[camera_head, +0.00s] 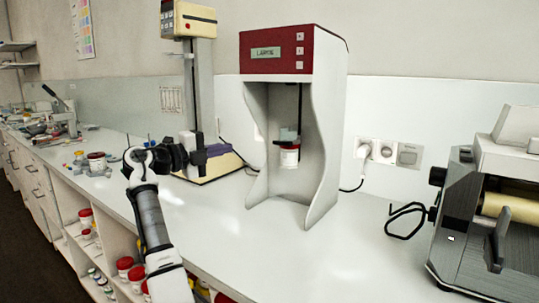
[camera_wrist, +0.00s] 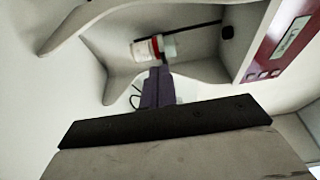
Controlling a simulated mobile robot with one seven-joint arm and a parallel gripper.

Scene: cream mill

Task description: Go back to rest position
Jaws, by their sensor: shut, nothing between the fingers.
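My gripper (camera_head: 201,152) is over the counter in the head view, left of the red-and-white mixing machine (camera_head: 292,62), with clear space between them. In the wrist view its dark fingers (camera_wrist: 157,78) are together with nothing between them. A small white jar with a red band (camera_head: 289,156) sits inside the machine's open bay, under the stirrer. In the wrist view the jar (camera_wrist: 155,47) appears sideways just beyond the fingertips, and the machine's red panel (camera_wrist: 280,40) is at the upper right.
A tall column device with a cream head (camera_head: 189,20) stands behind my gripper. A roller mill (camera_head: 490,205) stands at the right. Small jars and tools (camera_head: 97,162) clutter the counter's left. The white counter (camera_head: 330,250) is bare in front of the machine. Shelves below hold red-lidded pots (camera_head: 125,264).

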